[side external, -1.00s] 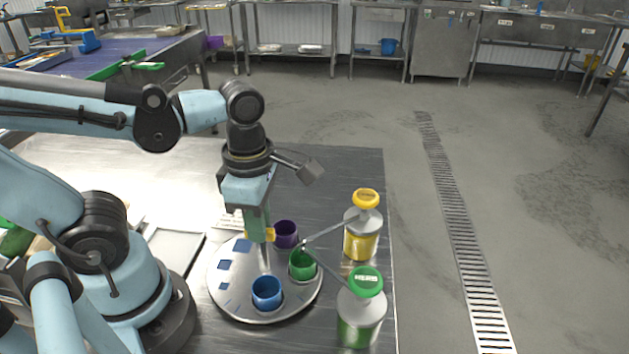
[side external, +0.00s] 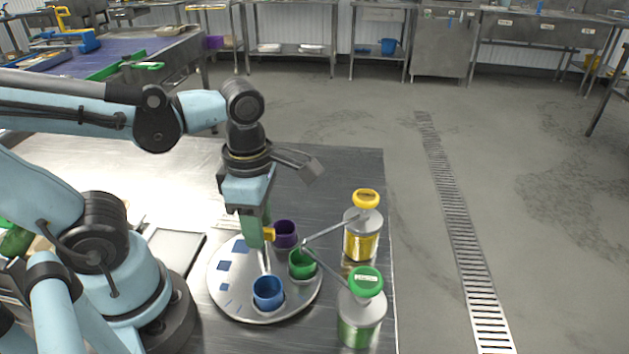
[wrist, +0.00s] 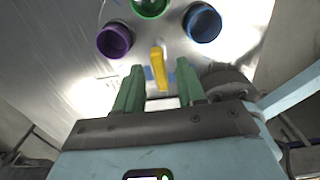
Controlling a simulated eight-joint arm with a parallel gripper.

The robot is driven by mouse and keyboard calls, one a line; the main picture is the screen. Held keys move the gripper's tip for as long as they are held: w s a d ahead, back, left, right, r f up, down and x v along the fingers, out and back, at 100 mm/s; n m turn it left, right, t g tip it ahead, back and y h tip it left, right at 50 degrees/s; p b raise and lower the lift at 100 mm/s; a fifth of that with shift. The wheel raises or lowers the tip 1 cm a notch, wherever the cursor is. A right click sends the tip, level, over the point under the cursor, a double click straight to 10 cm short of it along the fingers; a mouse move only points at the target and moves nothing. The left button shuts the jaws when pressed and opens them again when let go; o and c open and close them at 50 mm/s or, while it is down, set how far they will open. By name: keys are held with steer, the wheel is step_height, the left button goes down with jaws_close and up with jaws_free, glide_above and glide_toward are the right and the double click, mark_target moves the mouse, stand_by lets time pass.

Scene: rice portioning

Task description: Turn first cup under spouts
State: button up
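The round silver turntable (side external: 232,290) lies on the steel bench and carries a blue cup (side external: 268,292), a green cup (side external: 302,264) and a purple cup (side external: 285,234). The spouts from the yellow-lidded dispenser (side external: 362,235) and the green-lidded dispenser (side external: 361,310) meet over the green cup. My gripper (wrist: 160,78) points down over the turntable, its green fingers apart. A yellow handle (wrist: 157,68) shows in the gap between the fingers in the wrist view; I cannot tell whether they touch it. The cups also show there: purple (wrist: 115,40), green (wrist: 150,6), blue (wrist: 202,22).
Blue square marks (side external: 224,265) lie on the turntable's left side. A grey tray (side external: 172,250) is left of the turntable. The dispensers stand close at its right, near the bench edge. The bench (side external: 330,180) behind the turntable is clear.

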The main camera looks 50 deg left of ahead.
steer(key=shift+r, duration=0.1)
step_height(320, 180, up, 12)
stand_by(0.7)
steer(key=w+a+f+m+t, duration=0.1)
steer(key=w+f+m+t, duration=0.2)
steer(key=m, duration=1)
steer(key=w+a+f+m+t, duration=0.2)
steer(key=w+f+m+t, duration=0.2)
steer(key=m, duration=1)
steer(key=shift+a+x, duration=0.25)
steer(key=shift+x, duration=0.95)
